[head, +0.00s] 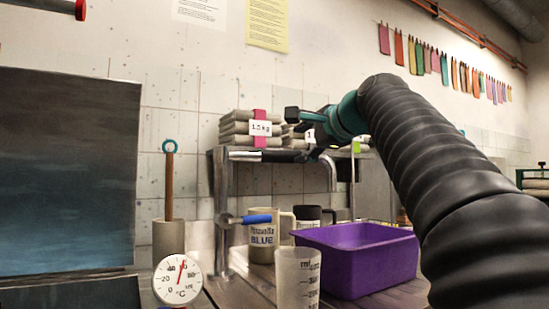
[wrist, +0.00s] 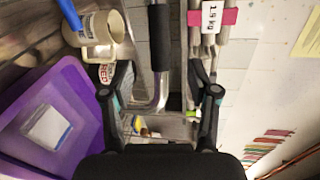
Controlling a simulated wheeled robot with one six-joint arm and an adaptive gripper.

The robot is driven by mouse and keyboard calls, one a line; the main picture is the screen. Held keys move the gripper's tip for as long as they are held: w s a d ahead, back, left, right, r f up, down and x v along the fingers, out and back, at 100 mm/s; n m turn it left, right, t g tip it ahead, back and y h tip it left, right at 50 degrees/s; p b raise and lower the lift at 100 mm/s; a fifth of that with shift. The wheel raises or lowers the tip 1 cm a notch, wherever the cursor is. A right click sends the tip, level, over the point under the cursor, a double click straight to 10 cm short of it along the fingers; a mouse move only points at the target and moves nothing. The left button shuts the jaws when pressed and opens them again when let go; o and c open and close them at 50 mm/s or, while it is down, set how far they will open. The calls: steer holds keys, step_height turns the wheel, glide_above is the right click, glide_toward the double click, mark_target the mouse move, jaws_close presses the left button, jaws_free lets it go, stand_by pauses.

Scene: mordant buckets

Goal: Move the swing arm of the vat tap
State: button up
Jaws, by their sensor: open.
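The vat tap's swing arm (head: 328,163) is a metal tube with a black sleeve, running sideways from an upright post (head: 222,200) and bending down at its right end. A blue lever (head: 257,219) sits lower on the post. My gripper (head: 294,115) is above the swing arm in the head view, its far side partly hidden by its own wrist. In the wrist view my gripper (wrist: 160,92) is open and empty. The swing arm's black sleeve (wrist: 158,37) and curved end show beyond and between the fingers, apart from them.
A purple tub (head: 357,262) stands below right; a white block (wrist: 47,127) lies in it. Folded stacks (head: 236,127) are behind the swing arm. A dial thermometer (head: 178,280) is left.

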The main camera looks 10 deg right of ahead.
mark_target(281, 155)
steer(key=p+x, duration=0.1)
steer(key=x, duration=1.1)
steer(key=shift+a, duration=0.15)
jaws_close()
